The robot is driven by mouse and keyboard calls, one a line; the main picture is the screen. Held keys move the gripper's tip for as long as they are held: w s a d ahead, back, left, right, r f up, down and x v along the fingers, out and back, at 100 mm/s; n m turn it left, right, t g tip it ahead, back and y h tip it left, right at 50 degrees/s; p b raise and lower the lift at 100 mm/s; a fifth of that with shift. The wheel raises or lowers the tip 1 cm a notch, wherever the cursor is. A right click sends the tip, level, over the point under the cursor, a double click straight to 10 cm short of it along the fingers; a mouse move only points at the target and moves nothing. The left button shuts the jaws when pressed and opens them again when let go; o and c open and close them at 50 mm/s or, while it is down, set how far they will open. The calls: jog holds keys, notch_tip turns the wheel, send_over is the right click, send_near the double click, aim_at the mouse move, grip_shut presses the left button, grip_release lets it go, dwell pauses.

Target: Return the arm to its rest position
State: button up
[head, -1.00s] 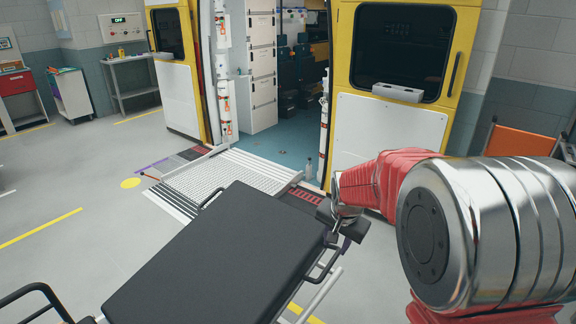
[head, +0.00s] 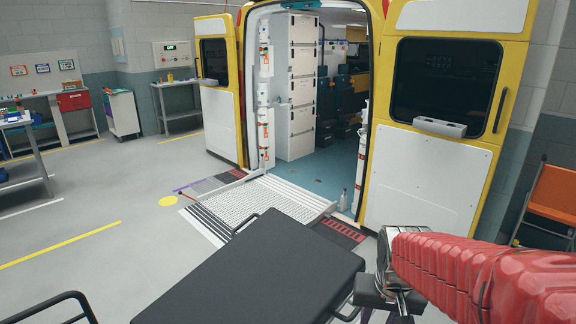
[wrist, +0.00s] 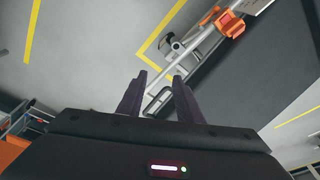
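My red arm reaches in from the right of the head view. My gripper (head: 382,300) is low in that view, beside the right edge of the black-topped stretcher (head: 262,272). In the wrist view, the two dark fingers of my gripper (wrist: 160,76) stand apart with a gap between them. A looped rail of the stretcher shows in that gap, seemingly beyond the fingers; whether they touch it I cannot tell. The dark stretcher top also shows in the wrist view (wrist: 255,75). Nothing is clearly held.
A yellow van (head: 450,110) stands open ahead, with a metal ramp (head: 250,200) at its doorway. A small bottle (head: 344,199) stands by the sill. An orange folding chair (head: 553,195) is at the right. Open floor lies left of the stretcher (head: 100,230).

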jog(key=s+a+r+n+t, duration=0.2)
jog(key=s+a+r+t, duration=0.1)
jog(key=s+r, duration=0.6)
jog(key=s, duration=0.3)
jog(key=shift+s+a+n, duration=0.15)
jog(key=shift+s+n, duration=0.15)
jog(key=shift+c, duration=0.6)
dwell(1.6)
